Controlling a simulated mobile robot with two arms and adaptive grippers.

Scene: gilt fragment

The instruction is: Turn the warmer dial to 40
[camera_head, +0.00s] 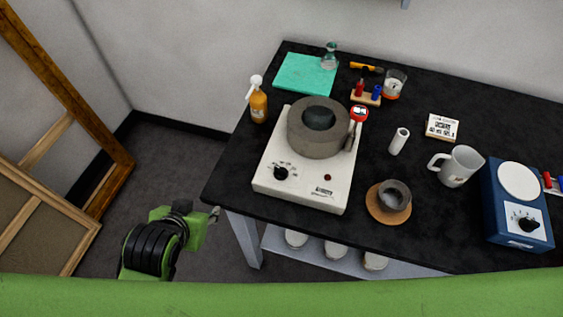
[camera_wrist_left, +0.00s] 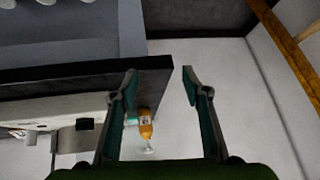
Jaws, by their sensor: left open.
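The warmer (camera_head: 303,192) is a white box near the left end of the black table. A thick grey round heating block (camera_head: 318,142) stands on it. Its black dial (camera_head: 281,173) is on the front left of its top, with marks around it too small to read. A red-headed thermometer (camera_head: 358,114) stands at the block's right side. My left gripper (camera_head: 213,214) is left of the table's near left corner, apart from the warmer and dial. In the left wrist view its two fingers (camera_wrist_left: 159,72) are spread with nothing between the tips. My right gripper is not in view.
An orange bottle (camera_head: 259,106) stands behind the warmer's left side. A small bowl on a cork mat (camera_head: 377,212), a white mug (camera_head: 457,167) and a blue device (camera_head: 515,230) stand to the right. The table's left edge lies between my gripper and the warmer.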

